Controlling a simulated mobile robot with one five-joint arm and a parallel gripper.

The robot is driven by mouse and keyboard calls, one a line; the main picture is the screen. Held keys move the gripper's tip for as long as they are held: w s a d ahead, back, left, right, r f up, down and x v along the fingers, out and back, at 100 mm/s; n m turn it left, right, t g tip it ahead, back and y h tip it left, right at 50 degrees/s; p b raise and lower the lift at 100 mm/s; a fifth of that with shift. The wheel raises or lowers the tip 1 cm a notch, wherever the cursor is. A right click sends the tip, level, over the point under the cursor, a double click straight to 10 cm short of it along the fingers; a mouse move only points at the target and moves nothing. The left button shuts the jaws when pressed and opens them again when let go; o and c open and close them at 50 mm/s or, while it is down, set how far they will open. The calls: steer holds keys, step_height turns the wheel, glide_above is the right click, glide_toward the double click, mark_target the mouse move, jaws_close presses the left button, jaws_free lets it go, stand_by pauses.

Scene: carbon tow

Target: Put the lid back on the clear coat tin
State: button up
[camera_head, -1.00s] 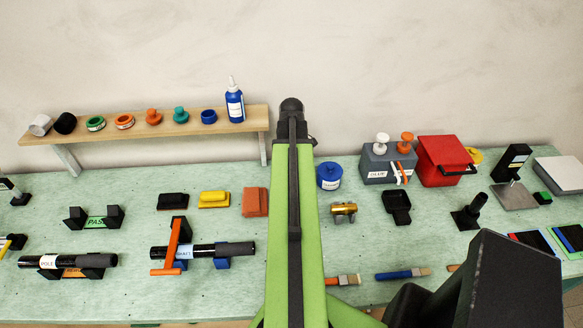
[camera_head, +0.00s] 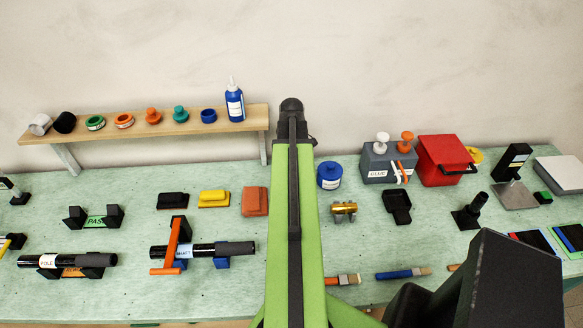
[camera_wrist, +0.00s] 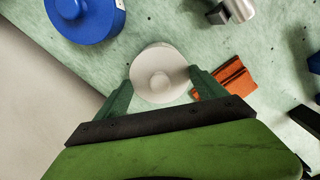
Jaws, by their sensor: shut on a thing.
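A round off-white lid (camera_wrist: 161,60) with a central knob shows in the wrist view. My gripper (camera_wrist: 160,88) is shut on it, with one green finger on each side. A pale rim shows around the lid's edge, but I cannot tell whether a tin stands beneath it. In the head view my raised green arm hides the gripper, the lid and the bench behind it. The clear coat tin cannot be made out for certain in either view.
A blue tin (camera_head: 329,176) stands right of my arm; a blue round top (camera_wrist: 86,18) shows upper left in the wrist view. An orange block (camera_head: 255,201) lies left of my arm. A shelf (camera_head: 165,133) with several small items runs along the wall.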

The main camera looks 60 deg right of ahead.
stand_by(0.3)
steer(key=o, duration=1.2)
steer(key=shift+o, duration=0.2)
step_height(320, 180, up, 7)
steer(key=p, duration=0.7)
jaws_close()
steer(key=shift+f, duration=0.1)
stand_by(0.7)
